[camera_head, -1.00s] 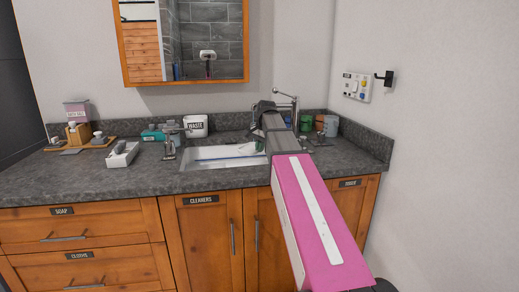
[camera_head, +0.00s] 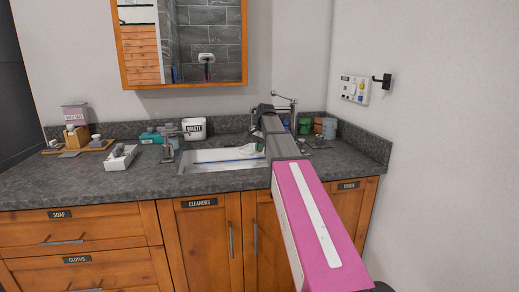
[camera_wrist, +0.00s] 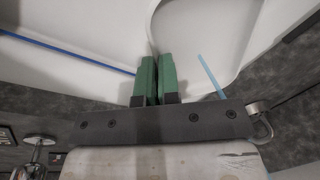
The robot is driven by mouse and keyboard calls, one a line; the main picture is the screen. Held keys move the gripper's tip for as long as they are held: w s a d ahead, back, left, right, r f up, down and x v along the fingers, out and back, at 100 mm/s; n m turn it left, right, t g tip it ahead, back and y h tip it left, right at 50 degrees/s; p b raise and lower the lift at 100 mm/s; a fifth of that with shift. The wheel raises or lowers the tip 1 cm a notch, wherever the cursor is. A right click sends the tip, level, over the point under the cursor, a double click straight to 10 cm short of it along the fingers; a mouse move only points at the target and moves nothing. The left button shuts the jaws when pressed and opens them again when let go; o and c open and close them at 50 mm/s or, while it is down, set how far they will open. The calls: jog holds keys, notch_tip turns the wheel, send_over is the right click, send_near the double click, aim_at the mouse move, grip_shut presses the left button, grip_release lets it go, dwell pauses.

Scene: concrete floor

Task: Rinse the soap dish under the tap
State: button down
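My gripper (camera_wrist: 157,78) has green fingertips, close together over the white sink (camera_wrist: 60,75). A white piece with a curved rim, apparently the soap dish (camera_wrist: 195,35), runs into the narrow gap between them. In the head view a white, tilted shape (camera_head: 250,148) shows at the sink's right end, beside my arm's end; my arm hides part of the basin (camera_head: 187,168). A metal fixture (camera_head: 168,142) stands at the sink's left, and a taller metal tap with a lever (camera_head: 285,108) stands behind my arm. I cannot tell whether water runs.
A white waste bin (camera_head: 194,129) stands behind the sink. A white box (camera_head: 119,160) and a wooden tray with bottles (camera_head: 78,143) are to the left. Green and grey cups (camera_head: 328,128) stand at the right, near the wall. A blue strip (camera_wrist: 70,52) crosses the sink.

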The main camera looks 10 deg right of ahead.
jog(key=shift+d, duration=0.2)
dwell(0.3)
jog(key=shift+s+d, duration=0.15)
jog(key=shift+d, duration=0.2)
jog(key=shift+a, duration=0.15)
jog(key=shift+a, duration=0.4)
dwell(0.4)
jog(key=s+a, duration=0.2)
jog(key=s, duration=0.5)
jog(key=shift+s+a, duration=0.15)
jog(key=shift+s, duration=0.05)
dwell(0.4)
dwell(1.2)
